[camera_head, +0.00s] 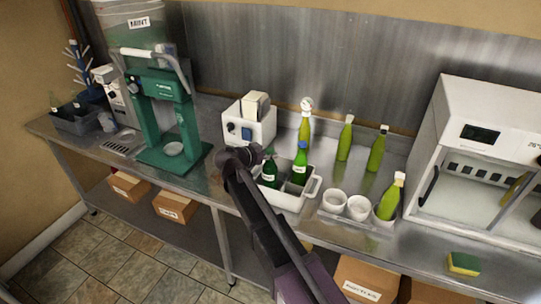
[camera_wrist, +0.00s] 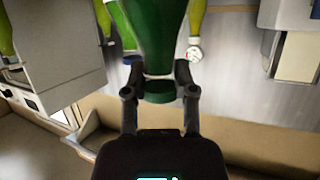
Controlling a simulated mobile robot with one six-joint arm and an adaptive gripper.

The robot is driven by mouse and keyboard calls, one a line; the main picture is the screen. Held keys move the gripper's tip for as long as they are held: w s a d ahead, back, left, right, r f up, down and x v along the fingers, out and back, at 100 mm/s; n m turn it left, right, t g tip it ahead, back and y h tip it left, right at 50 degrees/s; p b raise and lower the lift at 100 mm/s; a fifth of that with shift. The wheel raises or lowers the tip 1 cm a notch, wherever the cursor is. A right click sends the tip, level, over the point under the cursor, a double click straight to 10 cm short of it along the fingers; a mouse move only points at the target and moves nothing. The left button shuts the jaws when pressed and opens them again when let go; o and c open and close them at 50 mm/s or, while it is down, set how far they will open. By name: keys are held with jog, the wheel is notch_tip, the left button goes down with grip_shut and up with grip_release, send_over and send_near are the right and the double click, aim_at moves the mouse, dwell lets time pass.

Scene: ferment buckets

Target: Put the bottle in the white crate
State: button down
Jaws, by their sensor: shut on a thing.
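A dark green bottle (camera_head: 269,174) with a white label stands upright at the left part of the white crate (camera_head: 291,203). Its lower end appears to be inside the crate, but I cannot tell whether it touches the floor. My gripper (camera_head: 260,154) reaches it from the left and is shut on its neck. In the wrist view, the gripper (camera_wrist: 160,88) has one finger on each side of the bottle's neck (camera_wrist: 158,72). A second green bottle with a blue cap (camera_head: 300,160) stands in the back of the crate. Other crate compartments look empty.
Yellow-green bottles (camera_head: 345,139) stand behind and right of the crate. White cups (camera_head: 357,208) sit at its right, one holding a tilted bottle (camera_head: 390,199). A white toaster-like machine (camera_head: 249,122) stands behind left, a green press (camera_head: 165,115) further left, and a white oven (camera_head: 482,150) at right.

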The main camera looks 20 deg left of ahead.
jog(key=shift+f, duration=0.15)
jog(key=shift+c, duration=2.1)
grip_release()
jog(key=shift+r, duration=0.2)
jog(key=shift+s+r, duration=0.1)
jog(key=shift+s, duration=0.1)
jog(key=p+v, duration=0.4)
jog(key=v, duration=0.7)
jog(key=shift+s+a+p, duration=0.2)
jog(key=shift+s+p, duration=0.05)
jog(key=shift+p, duration=0.05)
jog(key=shift+r, duration=0.15)
